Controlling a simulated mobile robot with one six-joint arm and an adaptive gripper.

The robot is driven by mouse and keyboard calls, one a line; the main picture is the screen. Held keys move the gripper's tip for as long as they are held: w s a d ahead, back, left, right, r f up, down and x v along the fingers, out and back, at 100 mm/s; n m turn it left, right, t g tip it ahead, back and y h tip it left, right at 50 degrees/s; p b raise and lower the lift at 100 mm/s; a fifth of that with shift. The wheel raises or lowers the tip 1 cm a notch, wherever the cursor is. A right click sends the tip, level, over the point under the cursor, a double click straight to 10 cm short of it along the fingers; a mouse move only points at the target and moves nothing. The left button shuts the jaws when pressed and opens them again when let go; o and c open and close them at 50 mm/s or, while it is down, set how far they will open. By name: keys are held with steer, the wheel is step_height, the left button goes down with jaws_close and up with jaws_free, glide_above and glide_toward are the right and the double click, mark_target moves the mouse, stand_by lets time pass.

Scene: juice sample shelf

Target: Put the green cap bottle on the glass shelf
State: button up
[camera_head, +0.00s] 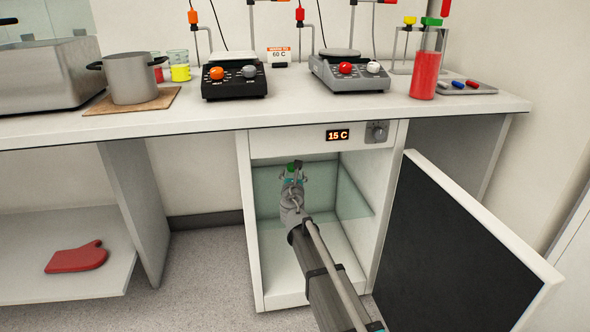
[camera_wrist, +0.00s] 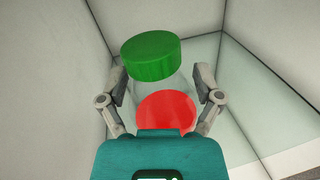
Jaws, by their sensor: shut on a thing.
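The green cap bottle shows in the wrist view with its green cap (camera_wrist: 150,57) and red juice (camera_wrist: 167,110) in a clear body. In the head view only its small green cap (camera_head: 291,167) is clear, inside the open cabinet; my arm hides the rest. My gripper (camera_head: 292,179) is shut on the bottle, one finger on each side of it in the wrist view (camera_wrist: 159,88). The glass shelf (camera_head: 351,198) spans the cabinet at mid height and also shows in the wrist view (camera_wrist: 245,85). I cannot tell whether the bottle touches the shelf.
The cabinet door (camera_head: 455,250) stands open at the right. The cabinet's side walls are close around my gripper. A 15 C display (camera_head: 338,135) sits above the opening. Hotplates, a pot (camera_head: 133,78) and a tall red vessel (camera_head: 425,75) stand on the bench above.

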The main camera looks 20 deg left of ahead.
steer(key=shift+w, duration=0.25)
steer(key=x, duration=0.4)
steer(key=shift+w+a+f+b, duration=0.15)
steer(key=shift+w+f+b, duration=0.05)
steer(key=shift+f+b, duration=0.1)
stand_by(0.5)
steer(key=o, duration=1.1)
steer(key=v, duration=1.2)
